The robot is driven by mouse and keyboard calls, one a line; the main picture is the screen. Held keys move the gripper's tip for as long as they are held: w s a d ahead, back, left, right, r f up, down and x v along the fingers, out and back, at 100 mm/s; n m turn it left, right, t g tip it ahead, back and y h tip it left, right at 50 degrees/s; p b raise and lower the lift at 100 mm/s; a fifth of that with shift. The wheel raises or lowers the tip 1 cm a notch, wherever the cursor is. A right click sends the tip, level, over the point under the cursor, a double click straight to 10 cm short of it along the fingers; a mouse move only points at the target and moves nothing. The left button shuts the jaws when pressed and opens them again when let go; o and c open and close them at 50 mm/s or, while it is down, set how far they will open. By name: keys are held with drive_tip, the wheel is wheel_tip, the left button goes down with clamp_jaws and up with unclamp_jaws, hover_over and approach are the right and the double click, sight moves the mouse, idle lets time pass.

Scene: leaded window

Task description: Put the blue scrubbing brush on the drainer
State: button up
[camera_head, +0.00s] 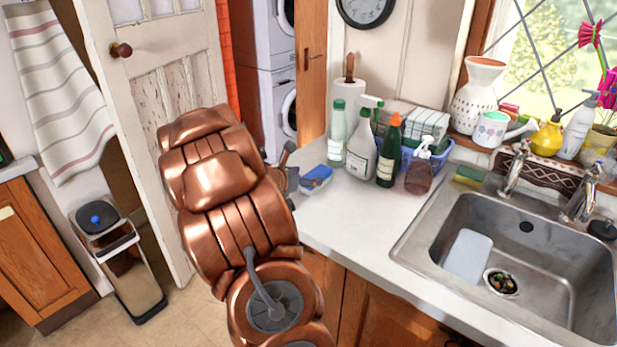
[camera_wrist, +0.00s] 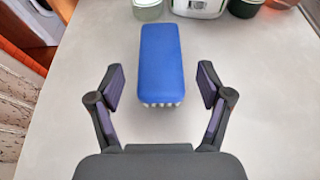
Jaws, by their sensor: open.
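The blue scrubbing brush (camera_head: 317,178) lies on the white worktop, left of the sink and in front of the bottles. In the wrist view the brush (camera_wrist: 161,62) is a blue block, with pale bristles showing at its near end. My gripper (camera_head: 291,170) is at the left of the brush in the head view, open and empty. In the wrist view its fingers (camera_wrist: 161,84) stand apart, one on each side of the brush's near end, touching neither side. I cannot make out a distinct drainer; a steel sink (camera_head: 416,236) is at right.
Several bottles (camera_head: 360,143) and a blue basket (camera_head: 436,160) stand behind the brush. A sponge (camera_head: 469,175) lies behind the sink, near the tap (camera_head: 514,168). A pale board (camera_head: 467,255) is in the basin. The worktop (camera_head: 370,220) between brush and sink is clear.

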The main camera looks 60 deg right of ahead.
drive_tip(key=b+v, duration=0.1)
drive_tip(key=v, duration=0.9)
